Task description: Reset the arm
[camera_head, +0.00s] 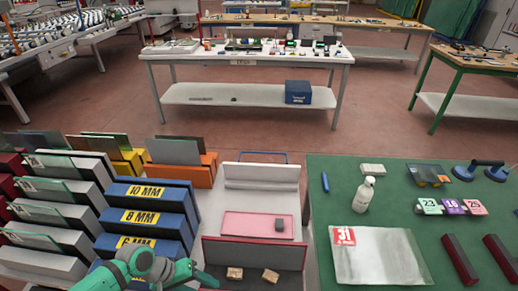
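My green arm reaches in from the bottom edge, left of centre, in the head view. Its end, my gripper (203,277), is near the bottom, in front of the blue racks and beside the left edge of the red-edged tray. The fingers are small and partly cut off, so I cannot tell whether they are open or shut. I see nothing clearly held.
Blue blocks marked 10 MM (147,192) and 8 MM (140,217) stand left. A green table (322,168) at right carries a white bottle (363,195).

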